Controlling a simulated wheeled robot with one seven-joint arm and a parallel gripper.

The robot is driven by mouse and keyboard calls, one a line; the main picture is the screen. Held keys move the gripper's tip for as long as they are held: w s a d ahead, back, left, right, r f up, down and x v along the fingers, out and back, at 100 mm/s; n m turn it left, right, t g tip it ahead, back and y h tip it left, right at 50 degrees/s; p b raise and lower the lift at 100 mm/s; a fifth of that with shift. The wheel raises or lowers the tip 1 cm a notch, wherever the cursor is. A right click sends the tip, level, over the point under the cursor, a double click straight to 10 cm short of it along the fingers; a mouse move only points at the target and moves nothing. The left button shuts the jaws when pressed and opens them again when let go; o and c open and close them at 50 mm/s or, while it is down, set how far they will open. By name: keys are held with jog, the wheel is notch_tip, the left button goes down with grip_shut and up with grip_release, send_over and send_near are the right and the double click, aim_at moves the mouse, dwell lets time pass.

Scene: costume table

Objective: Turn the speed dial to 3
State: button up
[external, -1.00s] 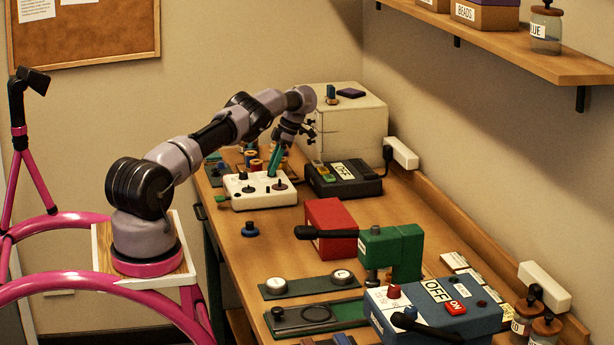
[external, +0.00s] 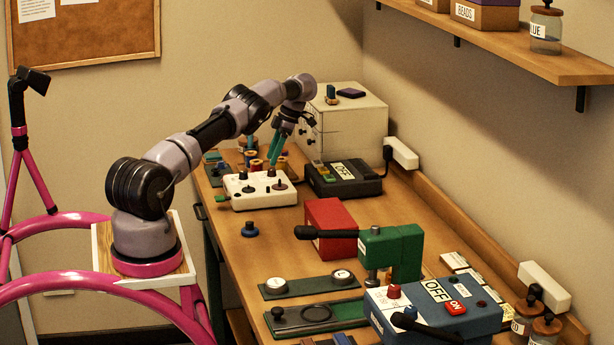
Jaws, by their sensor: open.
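A white control box (external: 243,199) sits at the far end of the table, with several dark knobs on its top. One dark knob (external: 280,184) is at its right side, another (external: 249,188) nearer its middle, and a dark reddish one (external: 271,172) at the back. Which is the speed dial, and where it points, is too small to tell. My gripper (external: 272,163) has teal fingers, points down and is open just above the back knob. Whether the fingertips touch or straddle that knob I cannot tell.
A black box marked OFF (external: 345,180) stands right of the white box, with a cream cabinet (external: 352,118) behind. Thread spools (external: 254,164) stand behind the white box. A red block (external: 331,225), a green press (external: 396,250) and a blue OFF box (external: 440,318) occupy the nearer table.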

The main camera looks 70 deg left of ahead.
notch_tip(320, 180, up, 6)
dwell(0.6)
jog(key=w+d+r+m+t+y, duration=0.1)
jog(key=w+d+r+m+t, duration=0.1)
jog(key=d+r+m, duration=0.65)
jog(key=w+d+r+m+t, duration=0.25)
jog(key=d+r, duration=0.75)
jog(key=r, duration=0.5)
jog(key=s+d+r+m+t, duration=0.1)
jog(key=s+d+r+m, duration=0.15)
jog(key=d, duration=0.35)
jog(key=s+d+r+m, duration=0.1)
jog(key=d+r+m, duration=0.3)
jog(key=d, duration=0.2)
jog(key=s+d+r+m+t, duration=0.1)
jog(key=s+d+m+t, duration=0.1)
jog(key=s+d+m, duration=0.55)
jog(key=s+d+r+m+t, duration=0.1)
jog(key=s+d+m, duration=0.25)
jog(key=d, duration=0.65)
jog(key=s+d+f+m+t, duration=0.3)
jog(key=s+d+f+m, duration=0.3)
jog(key=s+d+m, duration=0.3)
jog(key=shift+s+d+m+y, duration=0.15)
jog(key=shift+s+m+y, duration=0.15)
jog(key=shift+s+m, duration=0.75)
